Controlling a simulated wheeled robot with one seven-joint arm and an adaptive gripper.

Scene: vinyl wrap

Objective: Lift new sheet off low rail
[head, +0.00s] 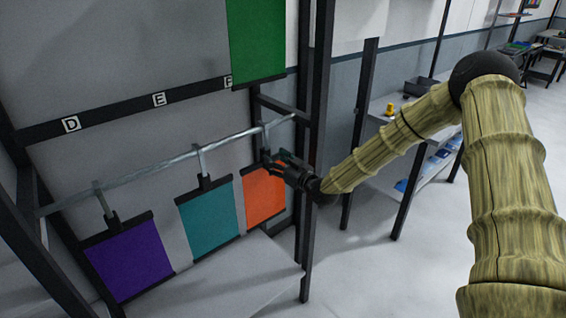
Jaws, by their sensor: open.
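The low rail (165,168) is a grey metal bar sloping up to the right. Three sheets hang below it: a purple sheet (128,261) at left, a teal sheet (208,218) in the middle and an orange sheet (265,198) at right. The purple and teal sheets hang from dark clips and grey hooks. My gripper (274,160) is open at the top of the orange sheet, below the rail. It hides part of that sheet's top bar and hook; I cannot tell whether it touches them.
A green sheet (256,40) hangs higher, over a dark strip (115,111) marked D, E and a partly covered F. A dark upright post (320,90) stands close right of my gripper. A pale surface (235,280) lies below the sheets. A workbench (385,125) stands behind my arm.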

